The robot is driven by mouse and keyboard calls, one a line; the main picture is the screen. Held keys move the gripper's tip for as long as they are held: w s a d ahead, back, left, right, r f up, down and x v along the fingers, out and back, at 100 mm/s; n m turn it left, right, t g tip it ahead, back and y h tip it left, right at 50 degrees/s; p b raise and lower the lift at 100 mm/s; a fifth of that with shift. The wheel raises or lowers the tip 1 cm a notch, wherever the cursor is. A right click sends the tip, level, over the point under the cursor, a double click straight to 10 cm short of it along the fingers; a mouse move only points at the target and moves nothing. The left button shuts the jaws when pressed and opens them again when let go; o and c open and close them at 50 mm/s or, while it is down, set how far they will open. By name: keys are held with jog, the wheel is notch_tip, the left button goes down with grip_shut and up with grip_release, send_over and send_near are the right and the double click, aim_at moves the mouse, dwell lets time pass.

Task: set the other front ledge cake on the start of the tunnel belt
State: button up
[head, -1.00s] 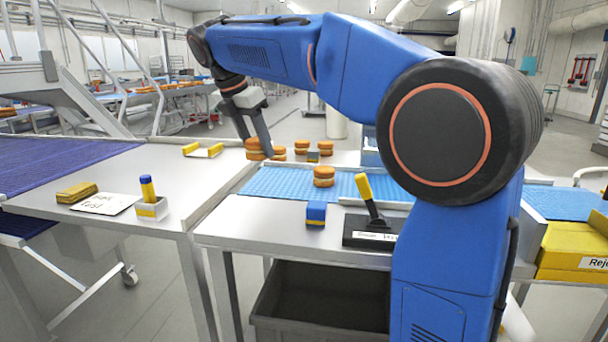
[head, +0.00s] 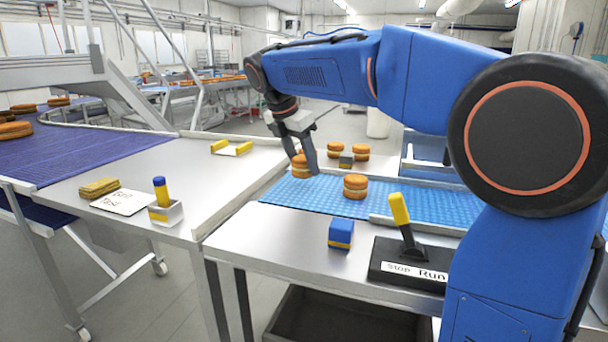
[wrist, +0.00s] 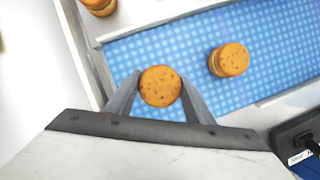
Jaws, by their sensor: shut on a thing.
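My gripper (head: 306,168) is shut on a round orange-brown layered cake (head: 299,172), at the far left end of the blue tunnel belt (head: 283,197). In the wrist view the held cake (wrist: 160,86) sits between the two grey fingertips (wrist: 158,90), with the blue belt (wrist: 190,45) around and behind it. I cannot tell whether its underside touches the belt. A second cake (head: 355,187) stands on the belt to the right of it, apart from the gripper; it also shows in the wrist view (wrist: 229,60).
Beyond the belt are more cakes (head: 361,152) and a small grey-green block (head: 346,160). In front stand a blue-and-yellow block (head: 341,233) and a Stop/Run lever (head: 400,209).

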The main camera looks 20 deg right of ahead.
aim_at(303, 173)
jog(key=shift+f, duration=1.75)
jog(key=o, duration=0.7)
jog(key=shift+f, duration=0.1)
jog(key=v, duration=1.2)
